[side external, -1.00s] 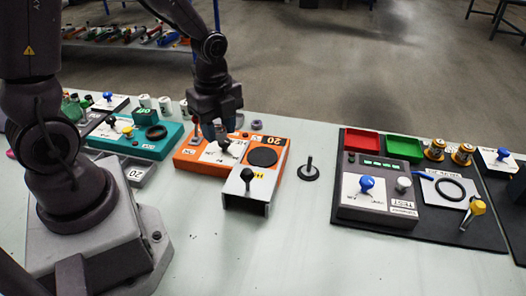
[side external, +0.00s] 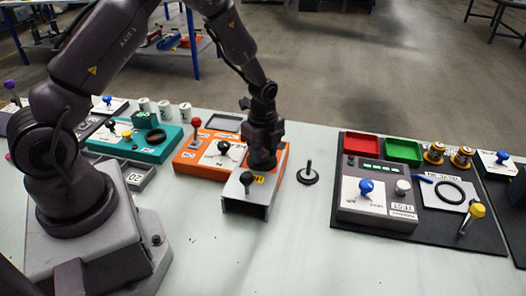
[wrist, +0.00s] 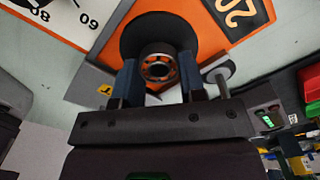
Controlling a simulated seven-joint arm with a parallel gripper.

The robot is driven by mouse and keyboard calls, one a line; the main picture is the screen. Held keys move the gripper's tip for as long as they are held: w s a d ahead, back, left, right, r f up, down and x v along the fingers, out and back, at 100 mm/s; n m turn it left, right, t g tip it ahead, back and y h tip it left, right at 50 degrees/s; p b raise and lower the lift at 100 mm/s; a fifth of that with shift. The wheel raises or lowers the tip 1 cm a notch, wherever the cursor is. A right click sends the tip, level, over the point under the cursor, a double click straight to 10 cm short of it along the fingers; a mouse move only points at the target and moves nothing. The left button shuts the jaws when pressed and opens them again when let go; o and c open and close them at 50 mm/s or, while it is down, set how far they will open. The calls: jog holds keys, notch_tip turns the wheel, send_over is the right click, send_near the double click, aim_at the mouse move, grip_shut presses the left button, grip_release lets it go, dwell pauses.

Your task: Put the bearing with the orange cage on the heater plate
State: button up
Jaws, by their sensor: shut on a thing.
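The bearing with the orange cage (wrist: 159,70) sits between the two fingers of my gripper (wrist: 158,62) in the wrist view; the jaws are shut on it. Behind it in that view is the round black heater plate (wrist: 133,38) on the orange heater unit (wrist: 194,20). In the side view my gripper (side external: 262,163) is low over the right part of the orange unit (side external: 185,160), where it hides the plate and the bearing. Whether the bearing touches the plate, I cannot tell.
A black-knobbed lever (side external: 247,180) on a grey housing stands just in front of my gripper. A red-knobbed lever (side external: 196,123) and another black knob (side external: 224,147) rise left of it. A black post on a round base (side external: 308,174) stands to the right, with clear table around it.

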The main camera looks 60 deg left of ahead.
jog(key=shift+f, duration=0.2)
jog(key=shift+f, duration=0.1)
jog(key=o, duration=0.9)
jog(key=shift+o, duration=0.2)
